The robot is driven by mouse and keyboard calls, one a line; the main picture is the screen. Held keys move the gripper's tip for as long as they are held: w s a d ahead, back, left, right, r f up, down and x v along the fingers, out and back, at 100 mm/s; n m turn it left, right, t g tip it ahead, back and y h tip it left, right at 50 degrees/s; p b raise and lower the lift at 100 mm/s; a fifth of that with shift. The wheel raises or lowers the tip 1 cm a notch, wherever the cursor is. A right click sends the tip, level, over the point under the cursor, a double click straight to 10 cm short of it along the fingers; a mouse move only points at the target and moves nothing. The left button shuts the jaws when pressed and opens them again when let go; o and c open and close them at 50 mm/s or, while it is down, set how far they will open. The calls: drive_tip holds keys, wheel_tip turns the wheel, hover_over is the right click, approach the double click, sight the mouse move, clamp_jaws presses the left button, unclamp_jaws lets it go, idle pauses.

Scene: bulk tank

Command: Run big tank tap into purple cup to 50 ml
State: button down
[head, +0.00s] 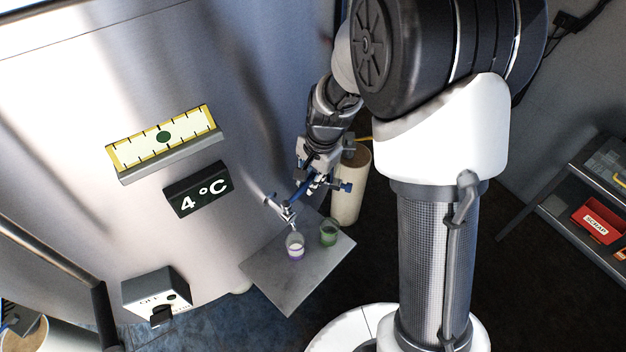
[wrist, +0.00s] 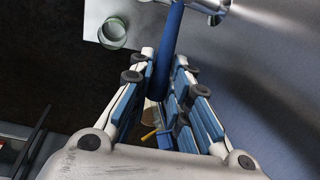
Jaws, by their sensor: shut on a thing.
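The big tank (head: 70,130) fills the left of the head view. Its metal tap (head: 287,211) has a blue lever (head: 302,190). My gripper (head: 313,183) is shut on the lever, which also runs up between the fingers (wrist: 166,70) in the wrist view. The purple cup (head: 295,247) is clear with a purple band and stands upright on the shelf below the spout. It holds some white liquid; its exact level is too small to read. Whether a stream is falling is hard to tell. The purple cup does not show in the wrist view.
A green cup (head: 329,232) stands right of the purple cup on the grey shelf (head: 285,290); the wrist view shows it too (wrist: 113,33). A beige cylinder (head: 351,190) stands behind my gripper. A rack with a red scrap bin (head: 598,219) is at far right.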

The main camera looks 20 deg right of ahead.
drive_tip(key=c, duration=1.5)
unclamp_jaws()
drive_tip(key=shift+r, duration=0.1)
drive_tip(key=r, duration=0.4)
drive_tip(key=s+d+r, duration=0.1)
drive_tip(key=r, duration=0.6)
drive_tip(key=shift+s+d+r, duration=0.15)
drive_tip(key=shift+s+r, duration=0.15)
drive_tip(key=shift+s, duration=0.1)
drive_tip(key=s+r+n+t, duration=0.1)
drive_tip(key=s+n, duration=0.2)
drive_tip(key=s, duration=0.4)
drive_tip(key=s+r+n+t+b, duration=0.1)
drive_tip(key=s+n, duration=0.3)
drive_tip(key=s, duration=0.4)
drive_tip(key=s+r+n+h+b, duration=0.1)
drive_tip(key=s+r+n, duration=0.2)
drive_tip(key=s, duration=0.4)
drive_tip(key=shift+s+r+n+t, duration=0.15)
drive_tip(key=shift+s+n+t, duration=0.1)
drive_tip(key=shift+n+t, duration=0.2)
